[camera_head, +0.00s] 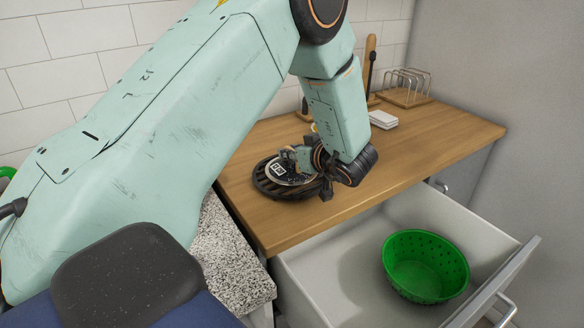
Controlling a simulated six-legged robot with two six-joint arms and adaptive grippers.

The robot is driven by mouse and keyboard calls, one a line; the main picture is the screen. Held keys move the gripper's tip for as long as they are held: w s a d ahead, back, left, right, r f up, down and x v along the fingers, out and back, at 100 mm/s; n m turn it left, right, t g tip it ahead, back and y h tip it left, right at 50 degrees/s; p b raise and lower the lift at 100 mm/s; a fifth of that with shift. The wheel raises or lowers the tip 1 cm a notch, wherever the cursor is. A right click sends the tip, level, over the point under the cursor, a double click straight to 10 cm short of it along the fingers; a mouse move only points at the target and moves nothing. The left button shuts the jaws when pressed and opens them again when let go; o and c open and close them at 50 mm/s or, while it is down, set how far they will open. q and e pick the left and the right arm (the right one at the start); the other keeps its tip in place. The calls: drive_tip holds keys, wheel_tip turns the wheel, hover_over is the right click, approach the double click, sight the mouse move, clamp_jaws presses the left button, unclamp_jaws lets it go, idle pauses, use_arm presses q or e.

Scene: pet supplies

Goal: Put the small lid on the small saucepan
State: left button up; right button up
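My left gripper (292,163) is low over the wooden counter (433,143), at a round black ribbed piece (268,190) lying flat there. The gripper and my arm cover part of this piece, and I cannot tell whether they touch. The fingertips are too small and dark to show whether they are open or hold anything. I cannot make out the small saucepan or the small lid for certain. My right gripper is out of view.
A drawer (345,275) stands open in front of the counter, with a green perforated bowl (425,266) inside. Small white slabs (383,119) and a wire rack (405,92) are at the back. The counter's right part is clear. Speckled stone (228,262) lies left.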

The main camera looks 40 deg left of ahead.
use_arm(q)
clamp_jaws()
drive_tip(key=shift+r, duration=0.2)
